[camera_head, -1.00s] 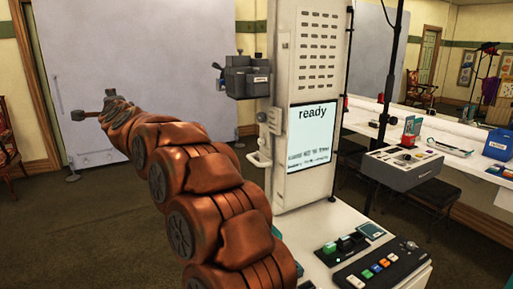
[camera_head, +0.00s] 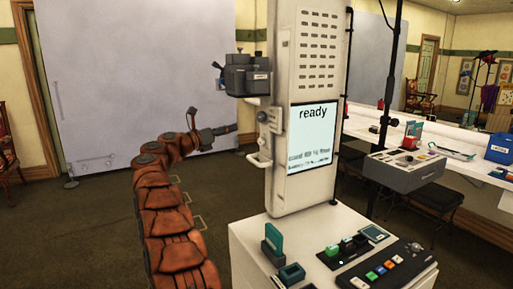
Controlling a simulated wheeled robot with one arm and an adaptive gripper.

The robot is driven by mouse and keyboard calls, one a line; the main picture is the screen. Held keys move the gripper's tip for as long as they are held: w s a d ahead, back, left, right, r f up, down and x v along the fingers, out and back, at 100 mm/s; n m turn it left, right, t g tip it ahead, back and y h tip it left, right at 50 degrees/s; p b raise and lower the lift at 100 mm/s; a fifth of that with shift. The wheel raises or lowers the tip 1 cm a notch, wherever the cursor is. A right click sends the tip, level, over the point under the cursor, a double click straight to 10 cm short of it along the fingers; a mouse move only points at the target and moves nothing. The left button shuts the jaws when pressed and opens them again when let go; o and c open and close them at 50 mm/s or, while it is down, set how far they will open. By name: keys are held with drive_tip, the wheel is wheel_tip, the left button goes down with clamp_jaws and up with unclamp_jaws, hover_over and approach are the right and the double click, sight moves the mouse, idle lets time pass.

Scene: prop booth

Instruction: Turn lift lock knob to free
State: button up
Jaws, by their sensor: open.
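A white machine column (camera_head: 311,195) with a screen reading "ready" stands on a white cabinet. A small grey knob (camera_head: 262,117) sits on the column's left side, below a dark grey box unit (camera_head: 248,80). A pale handle (camera_head: 259,160) juts out lower on the same side. No lettering tells which of these is the lift lock knob, and its setting is too small to read. My gripper (camera_head: 230,130) is open and empty, pointing right, left of the knob and apart from it in the picture. Its fingers are small and dark at this distance.
The cabinet top carries teal blocks (camera_head: 273,240) and a button panel (camera_head: 387,266). A grey console (camera_head: 405,167) and a counter with a blue bin (camera_head: 499,147) stand to the right. A pale backdrop panel (camera_head: 130,75) stands behind my arm.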

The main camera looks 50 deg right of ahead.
sight(259, 142)
drive_tip(key=s+d+f+m+g+y, duration=0.1)
drive_tip(key=s+f+m+g+y, duration=0.1)
drive_tip(key=s+f+m+g, duration=0.3)
drive_tip(key=shift+n+t, duration=0.5)
drive_tip(key=shift+t, duration=0.2)
drive_tip(key=shift+w+f+p+x, duration=0.15)
drive_tip(key=shift+p+x, duration=0.2)
drive_tip(key=shift+x, duration=1.6)
drive_tip(key=shift+w+f+p+x, duration=0.1)
drive_tip(key=shift+w+p+x, duration=0.15)
drive_tip(key=shift+x, duration=1.65)
drive_tip(key=shift+d, duration=0.1)
clamp_jaws()
